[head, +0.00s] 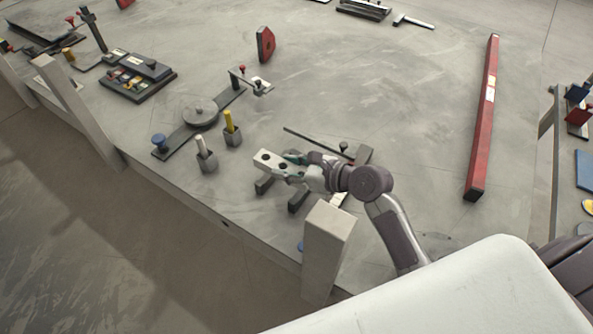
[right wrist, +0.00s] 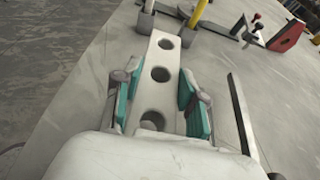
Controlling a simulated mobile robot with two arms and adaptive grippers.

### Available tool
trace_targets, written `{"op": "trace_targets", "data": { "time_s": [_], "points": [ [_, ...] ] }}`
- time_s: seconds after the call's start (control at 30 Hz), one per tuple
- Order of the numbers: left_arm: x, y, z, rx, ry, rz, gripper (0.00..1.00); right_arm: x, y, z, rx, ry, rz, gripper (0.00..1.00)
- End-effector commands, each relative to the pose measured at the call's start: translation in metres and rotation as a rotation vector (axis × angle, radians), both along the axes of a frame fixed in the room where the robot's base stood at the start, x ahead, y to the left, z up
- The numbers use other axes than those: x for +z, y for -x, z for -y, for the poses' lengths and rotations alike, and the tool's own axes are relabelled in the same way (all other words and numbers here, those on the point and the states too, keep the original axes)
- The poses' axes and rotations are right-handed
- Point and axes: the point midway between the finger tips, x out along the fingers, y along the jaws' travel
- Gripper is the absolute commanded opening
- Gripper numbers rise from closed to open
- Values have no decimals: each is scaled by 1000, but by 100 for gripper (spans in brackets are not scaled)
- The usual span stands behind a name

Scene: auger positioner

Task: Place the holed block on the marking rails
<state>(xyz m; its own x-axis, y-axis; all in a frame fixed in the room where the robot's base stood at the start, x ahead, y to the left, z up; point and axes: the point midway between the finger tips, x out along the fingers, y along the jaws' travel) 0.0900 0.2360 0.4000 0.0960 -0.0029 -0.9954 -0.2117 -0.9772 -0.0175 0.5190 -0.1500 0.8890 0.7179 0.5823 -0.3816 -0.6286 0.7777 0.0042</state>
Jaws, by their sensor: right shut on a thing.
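The holed block (head: 267,163) is a pale bar with a row of round holes. It lies level just over the dark marking rails (head: 297,202), near the table's front edge. I cannot tell whether it touches them. My right gripper (head: 297,168) is shut on the block's right part, with a teal pad on either side. In the right wrist view the block (right wrist: 165,58) runs forward between the pads of the gripper (right wrist: 163,95), and three holes show. The rails are partly hidden under the block and gripper. My left gripper is not in view.
A thin dark rod (head: 308,140) lies behind the gripper. Two holders with a white marker (head: 202,148) and a yellow marker (head: 229,122) stand to the left. A pale post (head: 328,240) rises in front. A long red bar (head: 483,120) lies right; the table's middle is clear.

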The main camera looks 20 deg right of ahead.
Motion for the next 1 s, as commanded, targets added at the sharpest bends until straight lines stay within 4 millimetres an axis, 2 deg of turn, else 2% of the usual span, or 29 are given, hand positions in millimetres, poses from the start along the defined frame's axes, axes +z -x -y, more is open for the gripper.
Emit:
{"op": "trace_targets", "data": {
  "time_s": [0.17, 0.43, 0.8, 0.83, 0.97, 1.0],
  "points": [
    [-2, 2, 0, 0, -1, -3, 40, -5, -3, -1, -1, -3, 6, 0],
    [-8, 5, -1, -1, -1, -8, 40, -37, -3, -1, -1, -4, 6, 0],
    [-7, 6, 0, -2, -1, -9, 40, -39, -3, -1, -2, -4, 7, 0],
    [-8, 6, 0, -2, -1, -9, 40, -44, -1, 0, 0, 0, -1, 43],
    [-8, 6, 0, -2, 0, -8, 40, -44, -1, 0, 0, 1, -1, 64],
    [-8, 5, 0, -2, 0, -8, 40, -44, -1, 0, 0, 1, -1, 66]
  ]
}}
